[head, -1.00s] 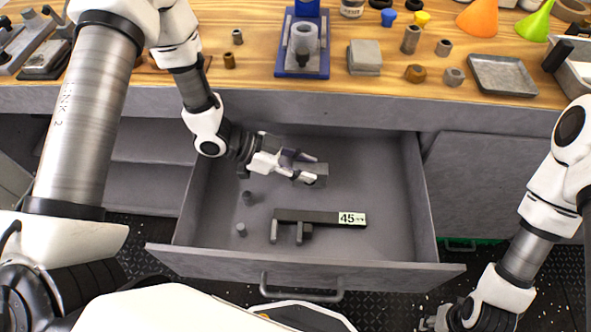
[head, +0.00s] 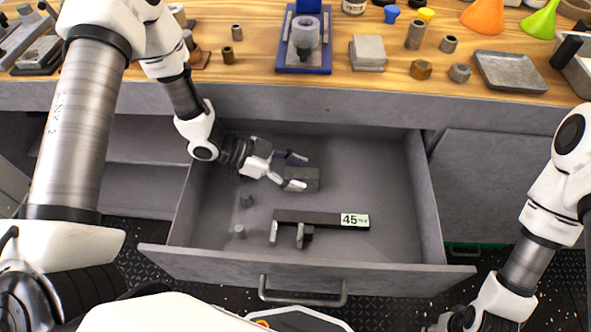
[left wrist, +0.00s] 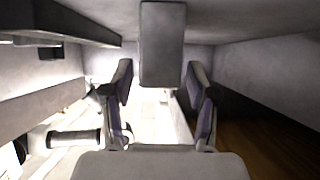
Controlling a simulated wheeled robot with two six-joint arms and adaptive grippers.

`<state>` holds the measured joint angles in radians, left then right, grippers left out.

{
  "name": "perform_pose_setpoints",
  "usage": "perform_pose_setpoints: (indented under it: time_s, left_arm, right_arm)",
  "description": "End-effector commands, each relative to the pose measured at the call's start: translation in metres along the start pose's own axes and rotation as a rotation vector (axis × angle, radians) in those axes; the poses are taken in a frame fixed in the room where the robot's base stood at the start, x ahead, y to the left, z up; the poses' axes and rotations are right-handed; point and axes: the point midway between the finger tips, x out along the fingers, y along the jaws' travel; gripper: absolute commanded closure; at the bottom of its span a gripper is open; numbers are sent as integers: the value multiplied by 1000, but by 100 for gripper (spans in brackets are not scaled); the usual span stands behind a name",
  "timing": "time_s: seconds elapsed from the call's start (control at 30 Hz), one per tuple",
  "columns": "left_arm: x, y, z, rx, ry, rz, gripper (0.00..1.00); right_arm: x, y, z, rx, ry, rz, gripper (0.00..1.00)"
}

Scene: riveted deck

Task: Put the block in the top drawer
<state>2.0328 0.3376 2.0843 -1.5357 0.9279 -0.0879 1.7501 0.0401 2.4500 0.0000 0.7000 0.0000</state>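The grey block (head: 305,178) lies in the open top drawer (head: 371,165), in its back middle part. My left gripper (head: 296,172) is inside the drawer, just left of the block, with its fingers spread apart. In the left wrist view the block (left wrist: 162,45) stands centred beyond the two open fingertips (left wrist: 160,80), with a gap on each side. My right gripper (head: 452,321) is low at the right, outside the drawer, partly cut off by the picture's edge; its fingers are not clear.
A dark bar tool with a "45" label (head: 322,219) lies in the drawer in front of the block. The drawer's right side is clear. The wooden bench top (head: 300,82) above carries several parts.

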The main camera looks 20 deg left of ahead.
Motion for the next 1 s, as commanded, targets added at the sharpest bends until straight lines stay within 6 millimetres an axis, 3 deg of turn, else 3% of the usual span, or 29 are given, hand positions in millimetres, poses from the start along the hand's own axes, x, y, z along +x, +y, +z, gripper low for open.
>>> perform_pose_setpoints:
  time_s: [0.23,0.6,1.0]
  left_arm:
    - [-7,-1,-4,-2,2,-3,42]
    - [-72,-1,-6,-2,3,-4,42]
    - [-78,0,-6,1,0,0,42]
  right_arm:
    - [-4,0,0,0,0,0,60]
    - [-27,0,0,0,0,0,60]
    - [-30,0,0,0,0,0,60]
